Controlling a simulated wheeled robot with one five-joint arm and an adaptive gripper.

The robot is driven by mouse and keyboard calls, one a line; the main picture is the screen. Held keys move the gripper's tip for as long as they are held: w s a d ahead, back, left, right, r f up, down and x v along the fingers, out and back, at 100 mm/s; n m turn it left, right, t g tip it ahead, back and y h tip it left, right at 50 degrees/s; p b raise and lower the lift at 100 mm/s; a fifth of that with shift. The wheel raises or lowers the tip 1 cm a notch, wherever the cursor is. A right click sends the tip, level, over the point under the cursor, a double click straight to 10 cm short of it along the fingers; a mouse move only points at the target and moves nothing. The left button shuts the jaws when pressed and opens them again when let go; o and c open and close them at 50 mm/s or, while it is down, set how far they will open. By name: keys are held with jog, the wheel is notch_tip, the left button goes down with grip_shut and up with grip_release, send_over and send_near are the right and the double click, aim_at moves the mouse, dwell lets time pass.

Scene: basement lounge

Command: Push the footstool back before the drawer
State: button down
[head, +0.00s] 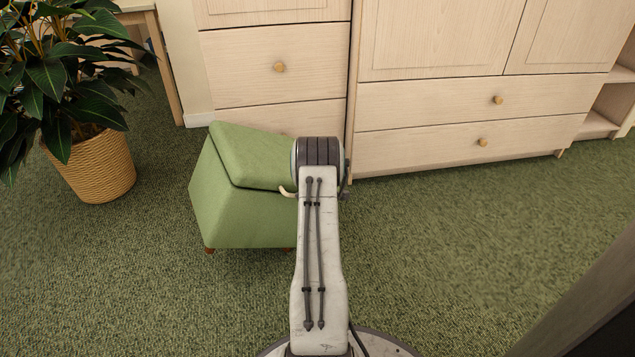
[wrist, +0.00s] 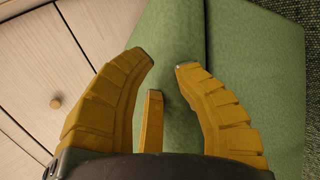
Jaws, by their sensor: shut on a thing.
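The green footstool (head: 240,210) stands on the carpet in front of the lower left drawer (head: 268,119), slightly turned and hiding its lower part. Whether it touches the drawer front cannot be told. In the wrist view the footstool's green fabric (wrist: 265,60) fills the middle and right. My gripper (wrist: 165,65) has its yellow fingers curved in against the footstool, shut on it, with the tips apart. In the head view the end of my arm covers the footstool's right side and hides the fingers.
A potted plant in a woven basket (head: 95,165) stands left of the footstool. A wide wooden cabinet with drawers (head: 450,105) runs along the back to the right. Green carpet (head: 470,240) is open on the right. A dark object (head: 590,290) edges the lower right corner.

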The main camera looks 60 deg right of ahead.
jog(key=c, duration=0.9)
grip_release()
jog(key=shift+s+a+f+y, duration=0.15)
jog(key=shift+s+a+f, duration=0.1)
jog(key=shift+f, duration=0.3)
jog(key=shift+s+a+f+y, duration=0.15)
jog(key=shift+a+f, duration=0.1)
jog(key=shift+f, duration=0.25)
jog(key=shift+c, duration=0.2)
jog(key=r+v, duration=0.1)
jog(key=v, duration=1.1)
jog(key=shift+w+d, duration=0.25)
jog(key=shift+w, duration=0.1)
jog(key=shift+r, duration=0.15)
